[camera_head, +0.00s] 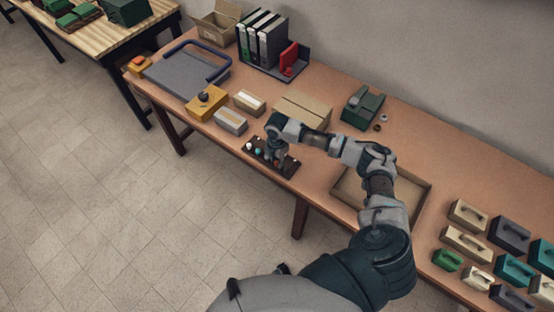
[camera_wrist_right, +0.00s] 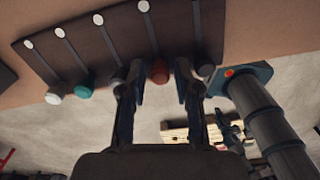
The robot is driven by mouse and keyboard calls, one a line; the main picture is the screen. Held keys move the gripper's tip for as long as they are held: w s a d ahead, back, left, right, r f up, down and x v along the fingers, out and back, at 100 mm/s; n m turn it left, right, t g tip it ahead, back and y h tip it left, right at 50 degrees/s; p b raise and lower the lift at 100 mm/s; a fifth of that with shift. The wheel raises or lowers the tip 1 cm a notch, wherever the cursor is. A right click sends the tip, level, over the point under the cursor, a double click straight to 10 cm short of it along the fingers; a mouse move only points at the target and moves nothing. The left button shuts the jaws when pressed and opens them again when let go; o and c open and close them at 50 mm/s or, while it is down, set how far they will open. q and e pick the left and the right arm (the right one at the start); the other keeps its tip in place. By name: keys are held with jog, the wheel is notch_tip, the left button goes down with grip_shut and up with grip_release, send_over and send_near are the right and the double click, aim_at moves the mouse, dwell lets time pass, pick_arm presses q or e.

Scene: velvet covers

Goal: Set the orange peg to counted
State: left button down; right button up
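A dark brown peg board (camera_head: 262,161) lies at the table's front edge, with several slots, each marked by a pale line ending in a white dot. In the right wrist view the board (camera_wrist_right: 115,50) shows a white peg (camera_wrist_right: 54,97), a teal peg (camera_wrist_right: 83,91), a dark peg (camera_wrist_right: 120,75), the orange peg (camera_wrist_right: 158,73) and a grey peg (camera_wrist_right: 206,70), all at the slot ends away from the dots. My right gripper (camera_head: 281,160) is over the board. Its open fingers (camera_wrist_right: 160,90) stand on either side of the orange peg, with gaps visible. My left gripper is not in view.
Behind the board are a grey box (camera_head: 230,122), a yellow box with a black knob (camera_head: 207,103) and a cardboard box (camera_head: 302,108). A shallow tray (camera_head: 345,198) lies to the right, under my arm. Several handled blocks (camera_head: 467,214) fill the right end.

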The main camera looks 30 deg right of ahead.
jog(key=shift+a+r, duration=0.1)
jog(key=shift+a, duration=0.1)
grip_shut()
jog(key=shift+w+d, duration=0.3)
jog(key=shift+d, duration=0.4)
jog(key=shift+w+d, duration=0.3)
jog(key=shift+d, duration=0.4)
jog(key=shift+w+d, duration=0.3)
jog(key=shift+d, duration=0.4)
grip_release()
notch_tip(320, 180, up, 12)
